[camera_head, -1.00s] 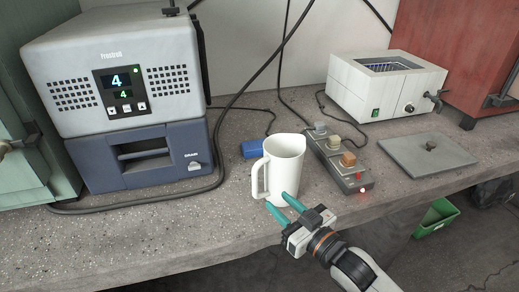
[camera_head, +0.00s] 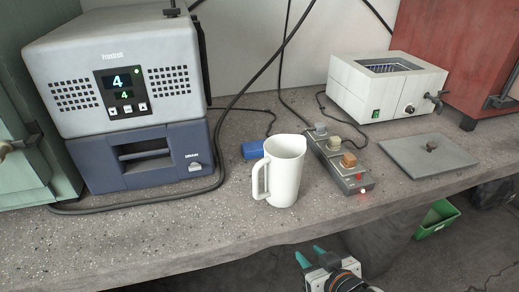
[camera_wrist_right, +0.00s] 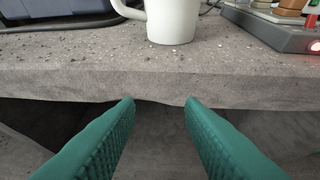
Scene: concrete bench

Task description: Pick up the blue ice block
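The blue ice block (camera_head: 253,149) lies on the bench behind the white jug (camera_head: 286,172), which hides part of it. The block does not show in the right wrist view. My right gripper (camera_head: 311,255) is low in front of the bench edge, apart from the jug. In the right wrist view its two green fingers (camera_wrist_right: 160,104) are spread with nothing between them, and the jug's base (camera_wrist_right: 172,22) stands beyond them. My left gripper is in neither view.
A grey box with buttons (camera_head: 342,165) stands right of the jug. The frosted-grey machine (camera_head: 120,75) fills the left, with a thick cable around its foot. A white bath (camera_head: 385,88) and flat lid (camera_head: 428,154) are at right. The front bench strip is clear.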

